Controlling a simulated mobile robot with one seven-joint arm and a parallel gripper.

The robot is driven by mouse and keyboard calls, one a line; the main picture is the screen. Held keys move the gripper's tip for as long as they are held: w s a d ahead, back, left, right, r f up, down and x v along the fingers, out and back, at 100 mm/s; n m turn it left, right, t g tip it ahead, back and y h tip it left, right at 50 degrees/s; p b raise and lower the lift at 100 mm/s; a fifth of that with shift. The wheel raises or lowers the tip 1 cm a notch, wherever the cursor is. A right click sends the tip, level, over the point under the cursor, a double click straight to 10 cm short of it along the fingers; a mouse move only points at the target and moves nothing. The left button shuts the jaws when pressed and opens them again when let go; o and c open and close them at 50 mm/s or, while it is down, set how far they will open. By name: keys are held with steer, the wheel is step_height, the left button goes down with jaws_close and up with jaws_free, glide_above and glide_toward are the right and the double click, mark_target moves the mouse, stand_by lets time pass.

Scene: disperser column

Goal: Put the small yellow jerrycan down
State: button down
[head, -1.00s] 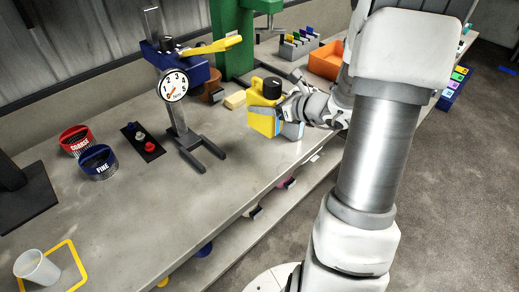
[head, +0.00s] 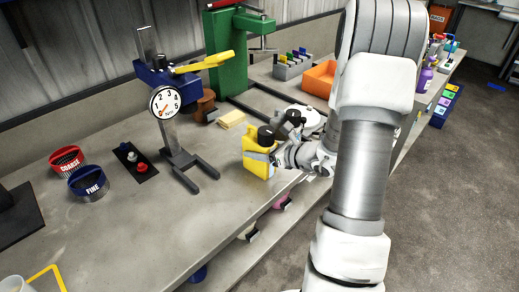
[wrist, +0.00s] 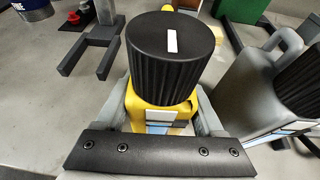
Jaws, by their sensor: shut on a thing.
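The small yellow jerrycan (head: 254,163) with a black ribbed cap (wrist: 172,60) is upright near the bench's front edge, right of the gauge stand. My gripper (head: 262,157) is shut on its body, one finger on each side. In the wrist view the cap hides most of the yellow body (wrist: 150,113), and the gripper (wrist: 165,118) shows around it. I cannot tell whether its base touches the bench.
A grey jerrycan (wrist: 262,90) stands close on the right in the wrist view. The gauge stand (head: 175,140), a pale yellow block (head: 232,119) and an orange bin (head: 321,78) are on the bench (head: 130,225). The bench is clear in front of the stand.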

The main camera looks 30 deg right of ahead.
steer(key=shift+f, duration=0.1)
jaws_free()
steer(key=shift+r, duration=0.25)
steer(key=p+v, duration=0.1)
steer(key=v, duration=1.1)
steer(key=shift+f+p, duration=0.15)
steer(key=shift+p, duration=0.2)
